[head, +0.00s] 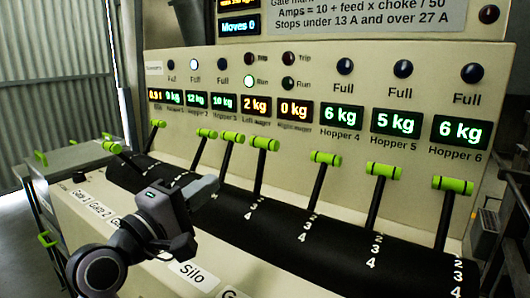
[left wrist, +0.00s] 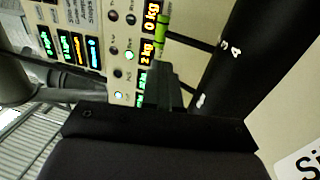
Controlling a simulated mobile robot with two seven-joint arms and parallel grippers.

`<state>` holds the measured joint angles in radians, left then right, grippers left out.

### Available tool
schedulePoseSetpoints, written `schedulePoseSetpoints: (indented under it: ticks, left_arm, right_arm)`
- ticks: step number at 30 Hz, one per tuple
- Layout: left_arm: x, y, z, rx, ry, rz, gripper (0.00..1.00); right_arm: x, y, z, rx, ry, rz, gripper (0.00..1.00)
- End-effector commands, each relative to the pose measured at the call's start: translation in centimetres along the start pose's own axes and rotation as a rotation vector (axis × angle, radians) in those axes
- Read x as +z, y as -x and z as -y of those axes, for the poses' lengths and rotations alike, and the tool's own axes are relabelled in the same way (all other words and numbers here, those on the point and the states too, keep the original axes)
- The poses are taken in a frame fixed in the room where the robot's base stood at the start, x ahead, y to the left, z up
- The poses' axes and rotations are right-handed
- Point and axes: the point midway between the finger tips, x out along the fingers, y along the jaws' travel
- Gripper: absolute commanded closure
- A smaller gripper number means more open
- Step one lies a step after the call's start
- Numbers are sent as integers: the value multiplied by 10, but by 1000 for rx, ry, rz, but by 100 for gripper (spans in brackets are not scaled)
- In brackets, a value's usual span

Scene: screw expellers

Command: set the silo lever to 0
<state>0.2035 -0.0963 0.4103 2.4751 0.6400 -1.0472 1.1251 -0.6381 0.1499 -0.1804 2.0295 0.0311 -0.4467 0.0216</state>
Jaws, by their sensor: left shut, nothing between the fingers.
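A row of black levers with green handles stands along a black drum. A white label reading "Silo" (head: 198,272) is on the panel in front of the drum; part of it also shows in the left wrist view (left wrist: 303,160). A lever with a green handle (head: 265,143) stands below the 2 kg and 0 kg displays; I cannot tell for sure which lever belongs to the label. My left gripper (head: 207,187) is shut and empty, in front of the drum and left of that lever, apart from its handle. In the left wrist view a green handle (left wrist: 162,36) is beyond the fingers.
The far-left handle (head: 112,146) is tilted lower than the others. The display panel (head: 341,115) rises behind the levers. White scale numbers (head: 306,228) mark the drum.

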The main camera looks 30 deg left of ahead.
Motion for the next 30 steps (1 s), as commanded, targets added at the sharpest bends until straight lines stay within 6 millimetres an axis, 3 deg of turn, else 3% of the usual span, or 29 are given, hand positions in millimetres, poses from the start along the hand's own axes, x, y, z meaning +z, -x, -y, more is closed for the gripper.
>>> schedulePoseSetpoints:
  ticks: [5,21,30]
  left_arm:
    - [0,-16,-1,1,6,3,100]
    - [0,-108,0,-1,1,2,100]
    - [0,-136,0,0,1,1,100]
  right_arm:
    - [-1,1,0,0,-1,0,48]
    - [-2,2,0,2,1,0,48]
    - [-2,3,0,2,2,-1,48]
